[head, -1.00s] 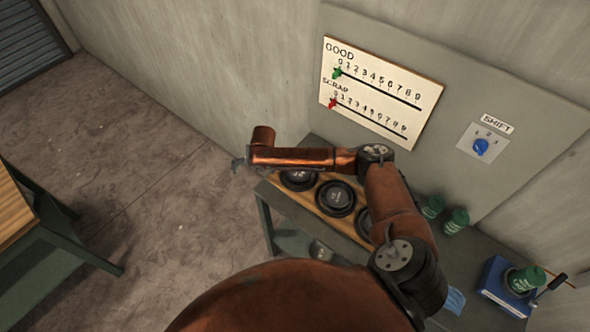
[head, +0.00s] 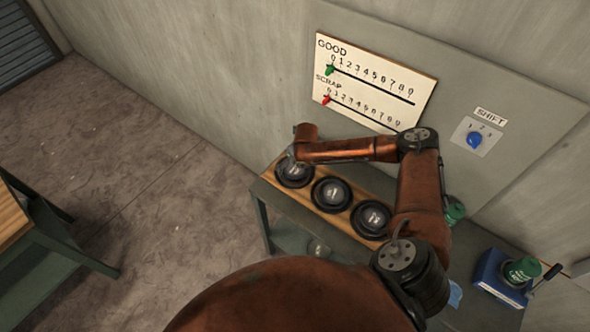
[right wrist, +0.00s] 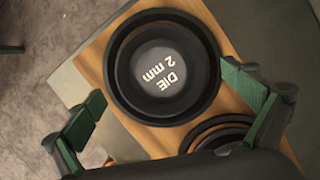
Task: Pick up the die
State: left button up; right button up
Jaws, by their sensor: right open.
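A black round die (right wrist: 163,67) with a grey centre marked "DIE 2 mm" fills the middle of the right wrist view. It lies on a wooden board (right wrist: 222,35). In the head view it appears to be the leftmost die (head: 295,176) in a row of three. My right gripper (right wrist: 165,85) is open, with its green-padded fingers on either side of this die in the picture. In the head view my right gripper (head: 292,157) is over the leftmost die and partly hides it. I cannot tell the height gap. My left gripper is not in view.
The middle die (head: 331,194) and right die (head: 371,219) stand on the same board. A second die's rim (right wrist: 215,133) shows close by. The wall panel with the GOOD/SCRAP board (head: 375,85) rises behind. A blue device (head: 497,274) with a green cylinder stands at right.

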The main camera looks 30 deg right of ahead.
jog(key=shift+x, duration=0.9)
jog(key=shift+c, duration=0.3)
jog(key=c, duration=1.3)
jog(key=shift+r, duration=0.1)
jog(key=shift+c, duration=0.4)
